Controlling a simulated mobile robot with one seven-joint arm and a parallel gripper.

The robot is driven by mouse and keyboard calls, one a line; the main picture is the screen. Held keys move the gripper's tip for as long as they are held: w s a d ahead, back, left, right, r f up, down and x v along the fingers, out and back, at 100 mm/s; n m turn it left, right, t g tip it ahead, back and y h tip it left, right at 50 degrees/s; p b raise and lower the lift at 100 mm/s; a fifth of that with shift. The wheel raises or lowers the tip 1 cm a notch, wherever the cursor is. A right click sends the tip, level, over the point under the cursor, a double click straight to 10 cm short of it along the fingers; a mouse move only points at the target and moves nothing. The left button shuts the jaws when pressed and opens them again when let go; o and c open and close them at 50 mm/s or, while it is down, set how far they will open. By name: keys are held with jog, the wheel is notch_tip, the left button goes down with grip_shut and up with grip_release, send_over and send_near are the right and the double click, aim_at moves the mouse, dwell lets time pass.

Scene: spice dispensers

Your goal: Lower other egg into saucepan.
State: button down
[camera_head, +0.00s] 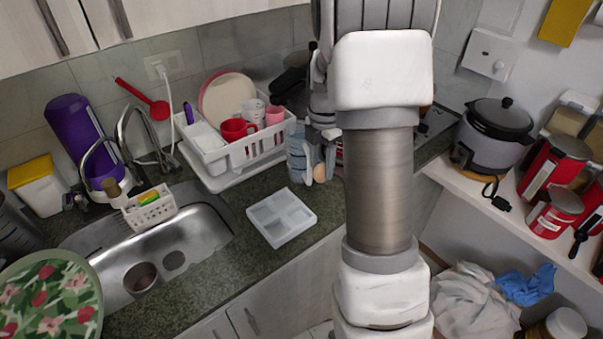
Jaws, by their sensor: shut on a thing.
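My gripper (310,165) points down over the counter, right of the dish rack. It is shut on a light brown egg (320,173), which shows only as a small part at the fingers. I cannot make out a saucepan for certain. My arm covers the middle of the view and hides most of the stove area (434,124), of which only an edge shows at the right of the arm. A sliver of something red shows beside the fingers, too hidden to name.
A white tray with compartments (282,216) lies empty in front of my gripper. A white dish rack (238,152) with cups and plates stands left of it. The sink (190,250) is further left. A lidded cooker (494,140) and red canisters (553,170) stand on the right shelf.

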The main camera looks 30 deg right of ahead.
jog(key=shift+s+d+r, duration=0.35)
jog(key=shift+d+r, duration=0.15)
jog(key=shift+d, duration=0.2)
jog(key=w+d+r+p, duration=0.8)
jog(key=d+r+p, duration=0.1)
jog(key=p, duration=0.2)
jog(key=w+d+p, duration=0.2)
jog(key=w+d, duration=0.6)
jog(key=d, duration=0.1)
jog(key=shift+f, duration=0.15)
jog(key=shift+w, duration=0.1)
jog(key=shift+f, duration=0.1)
jog(key=shift+f+b, duration=1.95)
jog(key=shift+f, duration=2.95)
jog(key=shift+f, duration=0.45)
